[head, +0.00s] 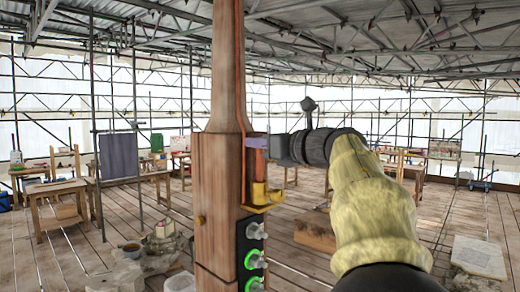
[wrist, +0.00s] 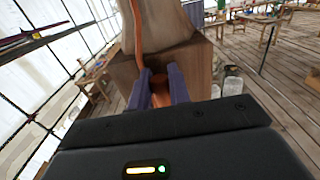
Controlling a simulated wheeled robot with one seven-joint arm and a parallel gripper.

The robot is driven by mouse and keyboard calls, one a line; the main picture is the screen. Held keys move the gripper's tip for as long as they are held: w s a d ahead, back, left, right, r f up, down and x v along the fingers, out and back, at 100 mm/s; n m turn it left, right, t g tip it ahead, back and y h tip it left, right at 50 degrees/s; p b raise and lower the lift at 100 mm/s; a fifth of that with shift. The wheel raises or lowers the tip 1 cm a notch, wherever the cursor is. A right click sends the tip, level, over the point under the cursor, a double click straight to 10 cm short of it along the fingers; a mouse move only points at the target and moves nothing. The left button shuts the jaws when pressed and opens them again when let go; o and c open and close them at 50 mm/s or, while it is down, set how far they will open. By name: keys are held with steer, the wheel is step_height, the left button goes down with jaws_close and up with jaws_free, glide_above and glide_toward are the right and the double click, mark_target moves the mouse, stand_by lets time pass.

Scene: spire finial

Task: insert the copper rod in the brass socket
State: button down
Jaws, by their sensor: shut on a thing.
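The copper rod (head: 260,163) is upright, held in my gripper (head: 257,142) beside the right face of the wooden post. The brass socket (head: 262,197) is a yellow bracket with a cup, fixed low on that same face. The rod stands above the socket, its lower end close to the cup; I cannot tell whether it has entered. In the wrist view, the purple fingers of my gripper (wrist: 159,84) are closed around the orange-brown rod (wrist: 160,94), against the wood. The socket cannot be made out in the wrist view.
The wooden post (head: 218,185) rises through the middle, with a copper strip (head: 240,70) running down it. A black panel with green-ringed knobs (head: 252,258) sits below the socket. Buckets and rubble (head: 140,255) lie at lower left. Wooden tables (head: 55,195) stand farther back.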

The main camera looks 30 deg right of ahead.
steer(key=shift+f, duration=0.8)
steer(key=c, duration=1.3)
jaws_free()
steer(key=b+v, duration=0.5)
steer(key=v, duration=0.7)
steer(key=shift+b, duration=0.35)
steer(key=shift+s, duration=0.1)
